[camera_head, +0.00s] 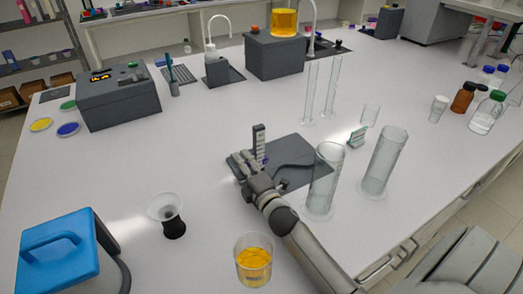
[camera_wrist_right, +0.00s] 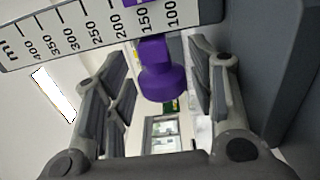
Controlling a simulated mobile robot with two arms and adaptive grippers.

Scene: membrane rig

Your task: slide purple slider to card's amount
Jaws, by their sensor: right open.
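The purple slider (camera_wrist_right: 162,82) shows in the right wrist view, below a white ml scale (camera_wrist_right: 95,32) whose visible numbers run from 400 down to 100. The slider's stem meets the scale near the 150 and 100 marks; its exact reading is unclear. My right gripper (camera_wrist_right: 160,88) is open, with one finger on each side of the slider knob and gaps visible. My left gripper is out of view.
The rig's dark base plate (camera_head: 292,176) lies under the gripper. Glass cylinders (camera_head: 323,182) (camera_head: 383,162) stand close to the right of my forearm. A beaker of yellow liquid (camera_head: 254,262) is near its left side. The table left of the rig is mostly clear.

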